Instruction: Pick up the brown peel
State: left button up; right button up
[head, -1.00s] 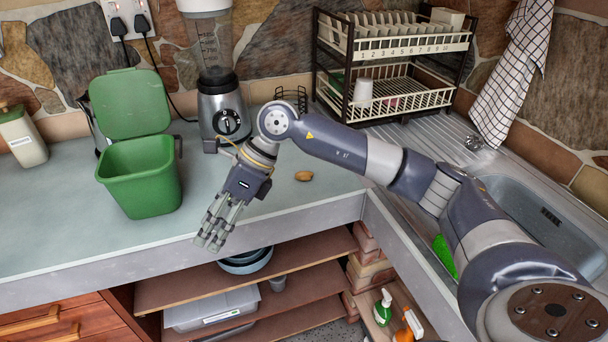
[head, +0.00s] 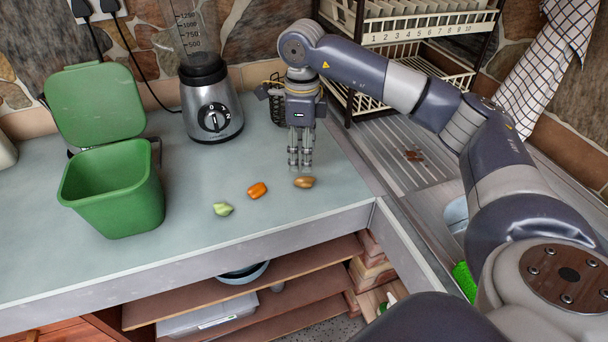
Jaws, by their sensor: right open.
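The brown peel (head: 304,182) is a small oval brown piece lying on the pale grey-green counter (head: 215,270), near its front right. My right gripper (head: 300,166) points down just behind and above it, with its fingers open and empty. The fingertips are close to the peel; whether they touch it I cannot tell. My left gripper is not in view.
An orange piece (head: 257,190) and a pale green piece (head: 223,209) lie left of the peel. An open green bin (head: 113,195) stands further left, a blender (head: 211,105) behind. A dish rack (head: 400,60) and a drainer with a small brown item (head: 413,155) are at right.

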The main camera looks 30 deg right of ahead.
aim_at(305, 179)
notch_tip(305, 179, down, 3)
jog(key=shift+s+r, duration=0.15)
jog(key=shift+r, duration=0.05)
jog(key=f, duration=0.1)
jog(key=f+p, duration=0.1)
jog(key=f, duration=0.1)
jog(key=f+p, duration=0.1)
jog(key=f, duration=0.1)
jog(key=shift+d, duration=0.3)
jog(key=shift+f, duration=0.15)
jog(key=c, duration=0.9)
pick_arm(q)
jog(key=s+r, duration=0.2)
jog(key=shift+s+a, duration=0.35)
